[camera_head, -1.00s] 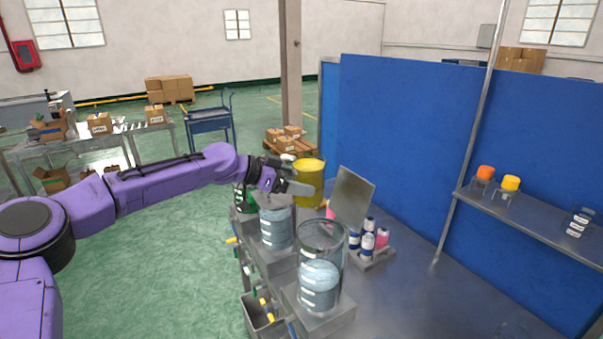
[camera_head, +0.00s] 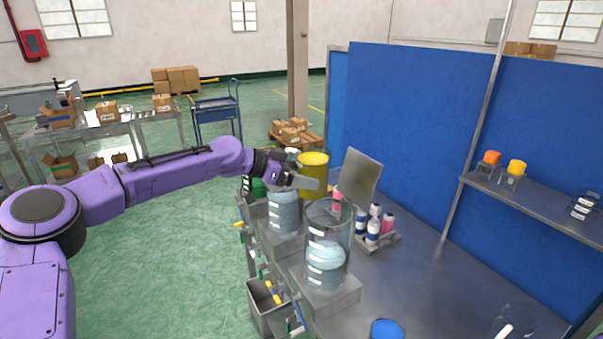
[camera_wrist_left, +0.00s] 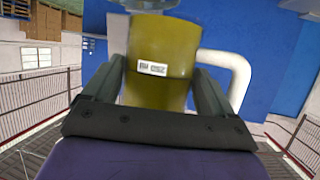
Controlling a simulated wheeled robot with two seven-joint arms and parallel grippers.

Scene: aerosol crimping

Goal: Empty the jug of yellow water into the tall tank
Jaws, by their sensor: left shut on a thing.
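The jug of yellow water (camera_head: 313,161) is held upright by my left gripper (camera_head: 303,182), whose near finger crosses in front of it. In the left wrist view the jug (camera_wrist_left: 160,92) sits between both fingers, with a white label facing me and a white handle on its right. The tall tank (camera_head: 341,213) is a clear cylinder, part filled with pale blue water, on a metal stand in front of the gripper. The jug is behind this tank and apart from it. My right gripper is out of view.
Another clear tank with blue water (camera_head: 284,213) stands just below my left gripper. Bottles in a rack (camera_head: 374,228) and a tilted grey panel (camera_head: 361,178) stand to the right. A blue round thing (camera_head: 387,329) is at the bottom edge. The metal tabletop (camera_head: 430,280) is largely clear.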

